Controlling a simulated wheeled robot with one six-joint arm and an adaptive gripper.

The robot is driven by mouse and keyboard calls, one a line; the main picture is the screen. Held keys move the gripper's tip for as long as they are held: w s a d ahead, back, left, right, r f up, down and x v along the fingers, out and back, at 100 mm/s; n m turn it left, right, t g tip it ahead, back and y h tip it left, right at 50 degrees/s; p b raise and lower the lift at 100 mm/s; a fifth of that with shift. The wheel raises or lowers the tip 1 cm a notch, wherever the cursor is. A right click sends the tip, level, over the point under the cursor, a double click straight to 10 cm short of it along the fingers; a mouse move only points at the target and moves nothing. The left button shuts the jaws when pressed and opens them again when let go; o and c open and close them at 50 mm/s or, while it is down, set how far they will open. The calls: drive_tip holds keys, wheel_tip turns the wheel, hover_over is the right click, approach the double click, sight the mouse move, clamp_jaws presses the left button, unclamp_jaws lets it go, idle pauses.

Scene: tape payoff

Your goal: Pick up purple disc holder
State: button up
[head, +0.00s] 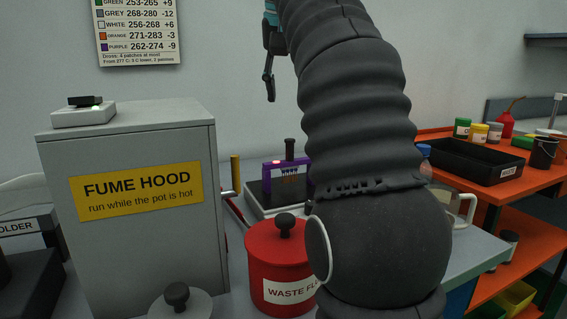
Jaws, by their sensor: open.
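A purple frame (300,161) stands on a low grey unit (257,208) behind the red pot, partly hidden by my arm. It has a black knob on top, a small red light and thin orange-brown parts below its bar. It may be the purple disc holder, but I cannot tell for sure. My gripper (269,75) is raised high at the top of the view, above and apart from the frame. It is open, with one dark finger hanging down and no object seen in it. My arm hides much of the middle.
A grey fume hood box (120,255) stands at left with a small switch unit (83,112) on top. A red lidded waste pot (276,262) stands in front of the purple frame. At right, an orange shelf (515,190) carries a black waste tray (475,165) and small jars.

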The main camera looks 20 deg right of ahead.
sight(290, 140)
drive_tip(key=x, duration=0.8)
drive_tip(key=shift+s+a, duration=0.1)
drive_tip(key=shift+s, duration=0.05)
drive_tip(key=x, duration=0.2)
drive_tip(key=b+x, duration=0.1)
drive_tip(key=x, duration=0.1)
drive_tip(key=shift+s+f, duration=0.1)
drive_tip(key=shift+s, duration=0.3)
drive_tip(key=shift+w+f, duration=0.3)
drive_tip(key=shift+f, duration=0.3)
clamp_jaws()
